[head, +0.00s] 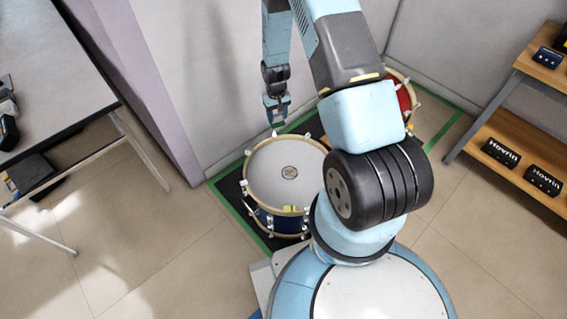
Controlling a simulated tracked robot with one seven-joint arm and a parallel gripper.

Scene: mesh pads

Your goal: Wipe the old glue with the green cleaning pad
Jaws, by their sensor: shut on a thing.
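My gripper (276,116) hangs down near the wall, above the far rim of a blue drum (265,218). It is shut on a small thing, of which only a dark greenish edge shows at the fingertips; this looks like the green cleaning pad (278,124). The drum has a pale head (262,180) with a round brownish mark (289,172) near its middle. I cannot tell whether this mark is the old glue or a printed logo. A small yellow patch (292,209) shows at the drum's near edge. The gripper is apart from the mark.
A red drum (404,97) stands behind my arm, partly hidden. Both drums stand on a dark mat with a green border (228,207). A grey table (60,75) is at left, a wooden shelf (500,140) with dark boxes at right. A wall stands behind.

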